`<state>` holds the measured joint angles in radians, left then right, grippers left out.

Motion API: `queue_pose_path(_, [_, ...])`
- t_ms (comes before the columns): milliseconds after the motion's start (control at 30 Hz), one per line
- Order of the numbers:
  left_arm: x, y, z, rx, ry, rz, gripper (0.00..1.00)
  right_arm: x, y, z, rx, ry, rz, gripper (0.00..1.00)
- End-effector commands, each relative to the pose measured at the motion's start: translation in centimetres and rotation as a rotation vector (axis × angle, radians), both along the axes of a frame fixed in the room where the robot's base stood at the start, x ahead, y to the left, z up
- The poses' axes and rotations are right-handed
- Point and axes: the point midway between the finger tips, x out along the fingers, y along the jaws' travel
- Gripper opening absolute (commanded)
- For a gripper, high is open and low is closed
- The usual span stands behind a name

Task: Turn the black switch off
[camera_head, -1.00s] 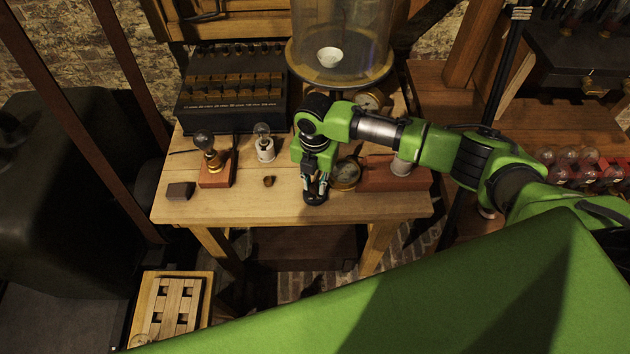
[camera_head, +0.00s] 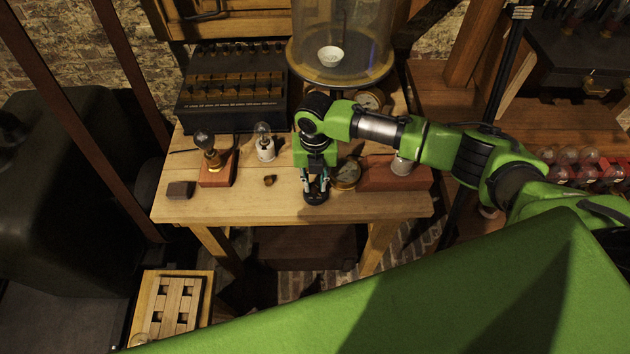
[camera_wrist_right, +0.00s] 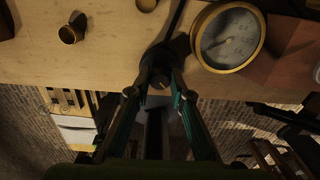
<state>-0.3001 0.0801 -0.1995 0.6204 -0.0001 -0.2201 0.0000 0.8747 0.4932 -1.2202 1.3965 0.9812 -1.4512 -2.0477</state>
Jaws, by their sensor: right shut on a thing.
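The black switch (camera_head: 316,201) is a small round dark piece near the front edge of the wooden table. My right gripper (camera_head: 316,191) points down over it, with its fingertips at the switch. In the right wrist view, the switch's dark base (camera_wrist_right: 179,45) shows beyond the fingers, and the right gripper (camera_wrist_right: 160,81) is shut on its small knob. The fingers hide part of the switch, and I cannot tell the knob's setting. My left gripper is not in view.
A brass-rimmed dial (camera_wrist_right: 229,37) lies close to the right of the switch, beside a red-brown block (camera_head: 385,174). Two bulbs, a small brass piece (camera_head: 269,181) and a dark block (camera_head: 180,190) stand to the left. A glass jar (camera_head: 341,35) stands behind.

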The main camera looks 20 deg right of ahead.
Motion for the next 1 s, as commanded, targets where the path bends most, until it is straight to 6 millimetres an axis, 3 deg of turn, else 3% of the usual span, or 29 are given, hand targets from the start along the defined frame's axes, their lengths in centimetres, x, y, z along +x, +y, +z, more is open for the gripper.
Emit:
queue_pose_path(167, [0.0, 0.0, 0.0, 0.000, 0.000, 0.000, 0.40, 0.0, 0.1, 0.1, 0.001, 0.000, 0.002, 0.00])
queue_pose_path(200, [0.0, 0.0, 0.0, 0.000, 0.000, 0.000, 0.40, 0.0, 0.1, 0.1, 0.001, -0.001, 0.002, 0.22])
queue_pose_path(267, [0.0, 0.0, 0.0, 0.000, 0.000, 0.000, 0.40, 0.0, 0.1, 0.1, 0.001, -0.001, 0.001, 0.37])
queue_pose_path(667, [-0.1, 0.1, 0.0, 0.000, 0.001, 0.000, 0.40, 0.1, 0.0, 0.4, 0.001, -0.001, 0.000, 0.37])
queue_pose_path(767, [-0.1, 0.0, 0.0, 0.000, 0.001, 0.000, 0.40, 0.1, 0.0, 1.5, 0.001, -0.003, -0.001, 0.37])
queue_pose_path(1000, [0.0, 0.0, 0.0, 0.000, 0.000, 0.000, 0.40, 0.2, 0.0, 6.5, 0.001, -0.005, 0.000, 0.37])
